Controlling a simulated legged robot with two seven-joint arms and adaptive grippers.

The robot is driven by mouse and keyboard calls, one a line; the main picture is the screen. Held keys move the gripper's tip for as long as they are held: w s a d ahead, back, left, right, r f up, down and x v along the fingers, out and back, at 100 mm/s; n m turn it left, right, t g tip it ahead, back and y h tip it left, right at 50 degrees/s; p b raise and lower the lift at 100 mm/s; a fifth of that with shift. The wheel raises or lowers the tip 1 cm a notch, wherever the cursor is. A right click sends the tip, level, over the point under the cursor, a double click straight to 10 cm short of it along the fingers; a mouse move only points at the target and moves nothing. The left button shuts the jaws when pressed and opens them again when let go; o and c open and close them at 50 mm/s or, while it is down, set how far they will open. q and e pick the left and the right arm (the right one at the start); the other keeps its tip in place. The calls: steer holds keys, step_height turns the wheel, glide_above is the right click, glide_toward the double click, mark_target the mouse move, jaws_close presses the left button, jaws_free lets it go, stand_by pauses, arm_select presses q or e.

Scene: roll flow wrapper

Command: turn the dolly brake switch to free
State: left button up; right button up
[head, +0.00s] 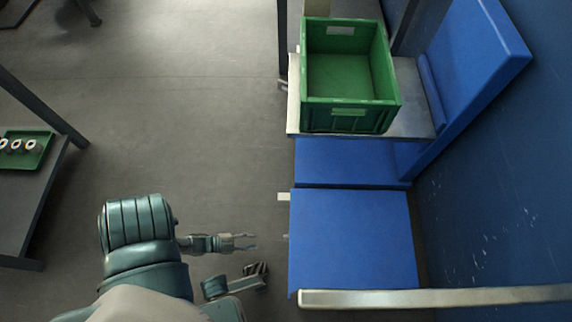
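My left gripper (245,242) reaches to the right from behind my teal arm at the lower left. Its two thin grey fingers are spread apart with nothing between them. It is left of the large blue panel, with a gap of floor between. Below it a grey link with a dark ribbed tip shows, which seems to be part of my own body. My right gripper is not in view. I cannot make out the dolly or its brake switch for certain. A small white tab (284,197) sticks out from the left edge of the blue panel.
Blue panels (352,235) fill the middle right, beside a blue wall (490,190). A metal rail (430,297) crosses the lower right. A green crate (392,85) stands on a grey shelf (418,122). A dark table (35,195) stands left; floor between is clear.

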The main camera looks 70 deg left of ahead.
mark_target(286, 237)
arm_select(q)
steer(key=b+x, duration=0.3)
steer(key=x, duration=1)
steer(key=shift+w+f, duration=0.15)
steer(key=shift+f, duration=0.15)
jaws_close()
